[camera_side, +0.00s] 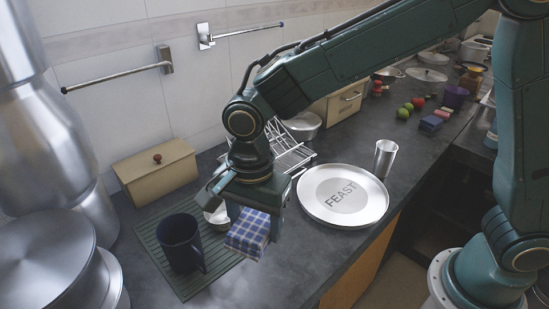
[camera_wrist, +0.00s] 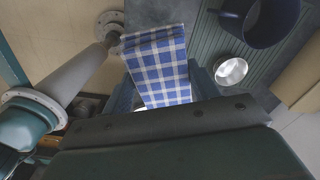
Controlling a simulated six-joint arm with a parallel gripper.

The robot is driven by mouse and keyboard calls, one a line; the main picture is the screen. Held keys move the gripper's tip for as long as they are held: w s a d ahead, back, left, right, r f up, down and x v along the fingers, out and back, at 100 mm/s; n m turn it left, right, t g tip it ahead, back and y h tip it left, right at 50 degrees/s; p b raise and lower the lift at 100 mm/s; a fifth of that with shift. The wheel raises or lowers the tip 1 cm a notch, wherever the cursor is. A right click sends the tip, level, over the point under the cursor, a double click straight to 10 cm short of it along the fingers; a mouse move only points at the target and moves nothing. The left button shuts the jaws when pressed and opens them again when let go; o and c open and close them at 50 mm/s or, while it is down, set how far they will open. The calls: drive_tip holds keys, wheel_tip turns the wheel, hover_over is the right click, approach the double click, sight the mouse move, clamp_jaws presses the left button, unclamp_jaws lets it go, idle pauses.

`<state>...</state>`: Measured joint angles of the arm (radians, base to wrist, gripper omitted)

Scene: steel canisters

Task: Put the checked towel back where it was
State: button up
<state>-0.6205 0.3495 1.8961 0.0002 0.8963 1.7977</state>
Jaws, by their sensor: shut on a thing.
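The checked towel (camera_side: 247,233) is a folded blue and white cloth. In the side view it hangs under my gripper (camera_side: 252,205), in front of the green ribbed mat's right side. In the wrist view the towel (camera_wrist: 158,68) sits between the jaws of my gripper (camera_wrist: 165,100), which are shut on it. Two wall rails, one on the left (camera_side: 115,79) and one further right (camera_side: 245,33), are bare. Whether the towel touches the counter cannot be told.
A dark blue mug (camera_side: 181,244) stands on the green mat (camera_side: 168,281), with a small metal bowl (camera_wrist: 231,71) near it. A wooden box (camera_side: 156,171) is behind. A round FEAST plate (camera_side: 343,213) and a metal cup (camera_side: 385,158) are to the right. Steel canisters (camera_side: 45,150) fill the left.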

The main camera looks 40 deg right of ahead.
hover_over(259, 288)
wheel_tip(259, 288, down, 15)
drive_tip(key=shift+r, duration=0.2)
drive_tip(key=shift+f, duration=0.1)
drive_tip(key=shift+f, duration=1.8)
drive_tip(key=shift+f, duration=0.1)
drive_tip(key=o, duration=0.9)
wheel_tip(259, 288, up, 12)
drive_tip(key=shift+r, duration=0.1)
